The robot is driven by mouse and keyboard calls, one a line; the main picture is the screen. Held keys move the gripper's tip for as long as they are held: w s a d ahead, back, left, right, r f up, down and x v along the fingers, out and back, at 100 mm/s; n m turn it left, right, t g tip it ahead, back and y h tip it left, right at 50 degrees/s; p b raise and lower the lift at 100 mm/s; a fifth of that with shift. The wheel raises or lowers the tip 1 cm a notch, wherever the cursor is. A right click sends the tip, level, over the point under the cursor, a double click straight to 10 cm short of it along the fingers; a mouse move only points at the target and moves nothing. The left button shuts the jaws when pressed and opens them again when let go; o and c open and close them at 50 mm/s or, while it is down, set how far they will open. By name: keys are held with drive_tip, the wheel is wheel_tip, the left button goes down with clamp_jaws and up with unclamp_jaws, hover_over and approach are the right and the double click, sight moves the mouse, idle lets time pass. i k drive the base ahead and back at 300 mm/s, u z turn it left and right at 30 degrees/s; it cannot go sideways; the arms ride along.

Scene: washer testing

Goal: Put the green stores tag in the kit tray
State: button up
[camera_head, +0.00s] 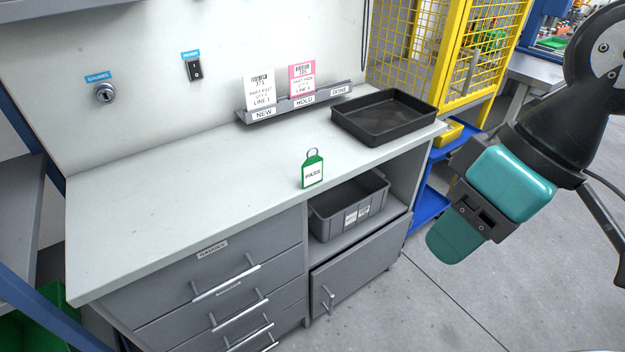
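The green tag (313,171), marked PASS, stands upright near the front edge of the grey workbench, with a metal loop at its top. A shallow black tray (345,128), the likely kit tray, sits at the right end of the bench top, behind and to the right of the tag. It looks empty. My gripper (457,242) hangs at the right of the view, away from the bench edge and clear of both tag and tray. It is seen from the side, so its finger gap is hidden. Nothing shows held in it.
A card rack (295,103) labelled NEW, HOLD and DONE holds a white card and a pink card behind the tag. A grey bin (345,213) sits on the shelf under the bench. A yellow mesh guard (425,50) stands beyond the tray. The bench's left half (170,185) is clear.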

sight(384, 120)
drive_tip(key=z, duration=0.05)
drive_tip(key=k, duration=1.2)
drive_tip(key=u, duration=0.5)
drive_tip(key=i, duration=0.6)
drive_tip(key=u, duration=0.45)
drive_tip(key=i, duration=1.2)
drive_tip(key=z, duration=0.5)
